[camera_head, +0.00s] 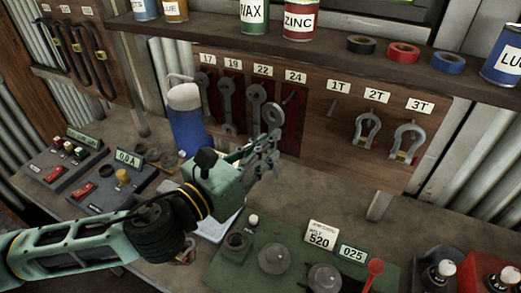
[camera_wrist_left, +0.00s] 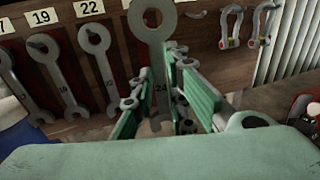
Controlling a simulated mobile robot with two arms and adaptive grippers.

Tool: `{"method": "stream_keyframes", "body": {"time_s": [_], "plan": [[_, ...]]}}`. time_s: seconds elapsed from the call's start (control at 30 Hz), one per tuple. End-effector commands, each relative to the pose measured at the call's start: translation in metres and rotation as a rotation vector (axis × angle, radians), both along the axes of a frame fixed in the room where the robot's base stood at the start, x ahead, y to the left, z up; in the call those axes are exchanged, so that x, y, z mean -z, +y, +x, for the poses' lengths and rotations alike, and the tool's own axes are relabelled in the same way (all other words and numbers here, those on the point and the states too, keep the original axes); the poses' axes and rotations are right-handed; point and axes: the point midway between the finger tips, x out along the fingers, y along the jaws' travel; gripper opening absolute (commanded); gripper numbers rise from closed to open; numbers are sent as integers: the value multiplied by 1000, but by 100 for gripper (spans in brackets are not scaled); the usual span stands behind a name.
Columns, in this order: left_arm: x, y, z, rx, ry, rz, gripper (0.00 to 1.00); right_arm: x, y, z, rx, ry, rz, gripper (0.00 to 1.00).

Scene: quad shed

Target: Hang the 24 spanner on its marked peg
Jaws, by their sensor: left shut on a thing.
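The 24 spanner (camera_wrist_left: 152,20) is a grey steel spanner, upright with its ring end on top; "24" shows on its shank in the left wrist view. My left gripper (camera_wrist_left: 160,95) is shut on its shank. In the head view the spanner's ring (camera_head: 273,115) stands above my left gripper (camera_head: 264,160), in front of the board. The 24 label (camera_head: 296,76) marks a bare red spanner outline (camera_head: 294,118) on the board, just right of the ring in the picture. My right gripper is not in view.
Spanners hang under the 17, 19 and 22 (camera_head: 262,70) labels, left of the red outline. Shackles (camera_head: 367,130) hang to the right. A shelf (camera_head: 330,47) with tins juts out above. A blue bottle (camera_head: 186,120) stands left of my gripper; a green scale (camera_head: 245,262) sits below.

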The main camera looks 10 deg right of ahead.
Motion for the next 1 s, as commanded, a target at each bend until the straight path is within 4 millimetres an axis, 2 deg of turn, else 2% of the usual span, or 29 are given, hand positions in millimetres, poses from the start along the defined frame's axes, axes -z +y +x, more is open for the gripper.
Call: {"method": "stream_keyframes", "body": {"time_s": [1.0], "plan": [[5, -35, 51, 1, -2, -1, 0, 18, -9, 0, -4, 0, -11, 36]]}}
